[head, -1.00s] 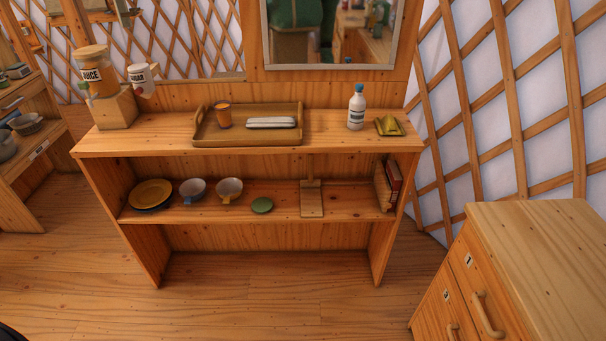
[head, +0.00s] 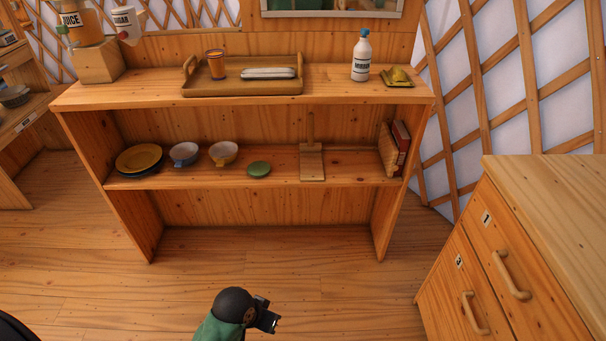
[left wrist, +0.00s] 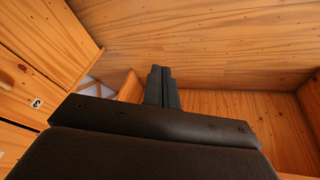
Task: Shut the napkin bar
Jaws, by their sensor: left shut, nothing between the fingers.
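A wooden stand (head: 311,162) with a flat board and a thin upright post is on the middle shelf, right of the green dish. It may be the napkin holder with its bar; I cannot tell how the bar stands. My left gripper (head: 268,319) is low at the bottom of the head view, in front of the shelf unit and well apart from the stand. In the left wrist view its fingers (left wrist: 160,73) are together and empty, with wooden panels beyond. My right gripper is not in view.
The shelf unit (head: 365,92) carries a tray (head: 240,89), a white bottle (head: 361,56) and a yellow item (head: 399,77) on top. Bowls, plates, a green dish (head: 259,168) and books (head: 395,148) are below. A drawer cabinet (head: 548,190) stands at right. Floor between is clear.

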